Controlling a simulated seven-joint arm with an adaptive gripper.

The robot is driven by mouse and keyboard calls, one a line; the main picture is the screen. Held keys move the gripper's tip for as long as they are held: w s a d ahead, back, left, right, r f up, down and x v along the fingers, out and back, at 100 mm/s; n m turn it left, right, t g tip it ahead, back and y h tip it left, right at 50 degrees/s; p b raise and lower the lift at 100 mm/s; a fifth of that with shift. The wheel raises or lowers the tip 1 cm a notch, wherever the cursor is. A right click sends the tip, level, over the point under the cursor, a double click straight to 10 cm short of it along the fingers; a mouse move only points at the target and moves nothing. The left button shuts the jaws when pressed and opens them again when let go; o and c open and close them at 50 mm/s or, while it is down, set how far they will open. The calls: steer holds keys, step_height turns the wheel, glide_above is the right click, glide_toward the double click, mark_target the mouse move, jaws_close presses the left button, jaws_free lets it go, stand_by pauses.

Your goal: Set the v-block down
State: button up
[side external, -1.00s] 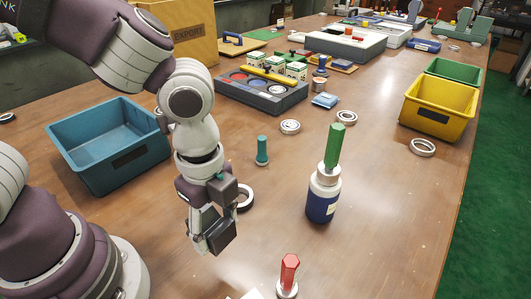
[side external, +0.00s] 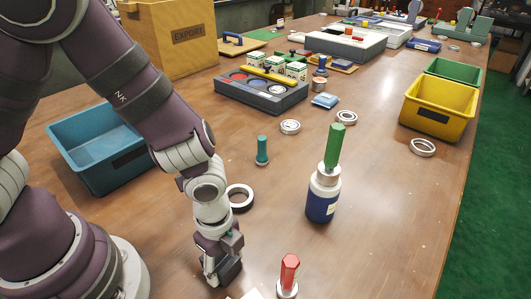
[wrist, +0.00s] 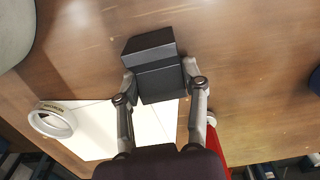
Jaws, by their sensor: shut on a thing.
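The dark grey v-block (wrist: 157,82) is between the two fingers of my gripper (wrist: 158,88) in the wrist view. The fingers touch it on both sides, so my gripper is shut on it. In the side view the v-block (side external: 229,270) hangs at the end of my gripper (side external: 220,266), low over the near part of the brown table (side external: 380,230). I cannot tell whether its underside touches the table.
A white sheet (wrist: 100,125) with a pale ring (wrist: 50,120) lies close by. A red hexagonal post (side external: 289,272) stands to the right, a blue-white bottle (side external: 322,200) beyond it. A dark-edged ring (side external: 240,197) lies behind my gripper. A teal bin (side external: 105,150) stands left.

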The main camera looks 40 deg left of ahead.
mark_target(222, 260)
steer(key=shift+f, duration=0.1)
steer(key=o, duration=1.2)
steer(key=a+r+n+t, duration=0.1)
steer(key=a+r+n, duration=0.1)
steer(key=r, duration=0.3)
steer(key=w+a+r+n+t, duration=0.1)
steer(key=a+r+n, duration=0.2)
steer(key=r, duration=0.3)
steer(key=a+r+n+t, duration=0.1)
steer(key=a+r+n, duration=0.1)
steer(key=r+n, duration=0.3)
steer(key=shift+w+a+r+h, duration=0.15)
steer(key=shift+r+h, duration=0.05)
steer(key=shift+r, duration=0.15)
steer(key=shift+w+a+r+h, duration=0.1)
steer(key=shift+a+r+h, duration=0.1)
steer(key=shift+r, duration=0.1)
steer(key=shift+o, duration=0.6)
steer(key=a+r+n+t, duration=0.1)
steer(key=n, duration=0.1)
steer(key=s+a+r+n, duration=0.1)
steer(key=a+n, duration=0.1)
steer(key=n, duration=0.1)
steer(key=a+r+n+t, duration=0.1)
steer(key=n, duration=0.1)
steer(key=shift+s+a+t+y, duration=0.15)
steer(key=shift+s+t+y, duration=0.15)
steer(key=shift+y, duration=0.1)
